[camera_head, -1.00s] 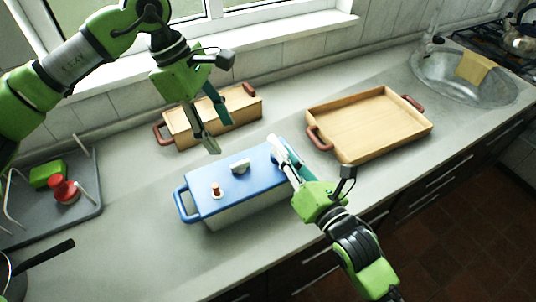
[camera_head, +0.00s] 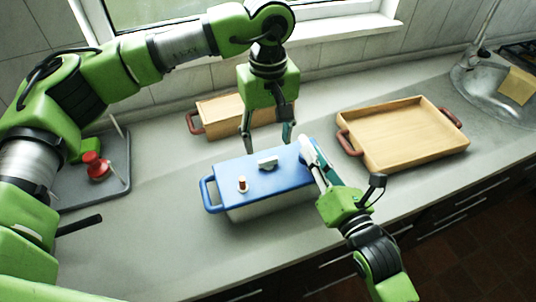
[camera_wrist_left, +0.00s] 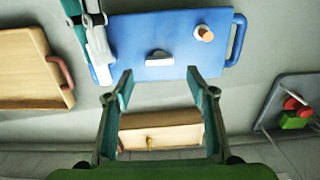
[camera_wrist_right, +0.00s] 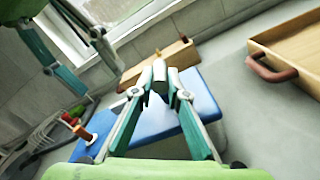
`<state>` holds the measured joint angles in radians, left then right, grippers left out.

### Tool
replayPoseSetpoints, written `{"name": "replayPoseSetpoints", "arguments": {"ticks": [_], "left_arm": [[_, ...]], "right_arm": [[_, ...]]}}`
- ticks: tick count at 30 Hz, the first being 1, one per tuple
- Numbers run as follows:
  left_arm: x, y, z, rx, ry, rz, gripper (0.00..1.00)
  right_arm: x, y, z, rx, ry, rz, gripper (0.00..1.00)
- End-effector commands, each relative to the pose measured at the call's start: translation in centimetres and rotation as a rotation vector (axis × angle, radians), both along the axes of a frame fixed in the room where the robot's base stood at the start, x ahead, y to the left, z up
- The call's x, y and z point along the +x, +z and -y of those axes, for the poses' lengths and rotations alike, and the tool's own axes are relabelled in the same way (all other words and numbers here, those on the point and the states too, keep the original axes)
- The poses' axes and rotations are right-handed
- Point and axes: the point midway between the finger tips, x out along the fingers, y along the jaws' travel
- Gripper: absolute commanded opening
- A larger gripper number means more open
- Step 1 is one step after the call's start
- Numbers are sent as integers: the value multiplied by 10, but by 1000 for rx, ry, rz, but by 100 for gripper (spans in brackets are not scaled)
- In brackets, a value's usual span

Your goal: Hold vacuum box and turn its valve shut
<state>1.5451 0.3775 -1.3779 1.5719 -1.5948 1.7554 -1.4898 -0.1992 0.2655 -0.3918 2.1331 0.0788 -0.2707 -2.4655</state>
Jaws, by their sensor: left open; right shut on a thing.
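The vacuum box (camera_head: 290,178) has a blue lid and a pale body and stands on the counter. A grey-white knob (camera_head: 267,163) sits mid-lid, and a small orange-topped fitting (camera_head: 242,185) is near its left end; I cannot tell for certain which is the valve. My right gripper (camera_head: 305,150) is shut at the box's right end; its fingers hide the handle there. My left gripper (camera_head: 267,138) is open and empty, pointing down just behind the box. In the left wrist view the knob (camera_wrist_left: 160,58) lies just beyond its fingertips.
A wooden box (camera_head: 222,122) with red handles stands behind, close to my left gripper. A wooden tray (camera_head: 410,135) is at the right, before the sink (camera_head: 480,85). A grey tray (camera_head: 115,180) with red and green items is at the left. The front counter is clear.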

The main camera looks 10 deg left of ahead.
Motion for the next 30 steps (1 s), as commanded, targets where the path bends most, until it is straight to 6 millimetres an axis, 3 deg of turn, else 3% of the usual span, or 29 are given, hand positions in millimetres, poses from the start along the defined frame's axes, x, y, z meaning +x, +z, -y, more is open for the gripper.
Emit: {"name": "replayPoseSetpoints", "arguments": {"ticks": [3,9,22,27,30], "left_arm": [[-1,-24,0,0,1,-2,51],[0,-52,0,0,2,-1,51],[0,-63,0,-1,2,0,51],[0,-63,0,-1,2,0,13],[0,-62,0,-1,2,0,13]], "right_arm": [[0,0,0,0,0,0,0],[0,0,0,0,0,0,0],[0,0,0,-1,0,0,0],[0,0,0,-1,0,0,0],[0,0,0,0,0,0,0]]}}
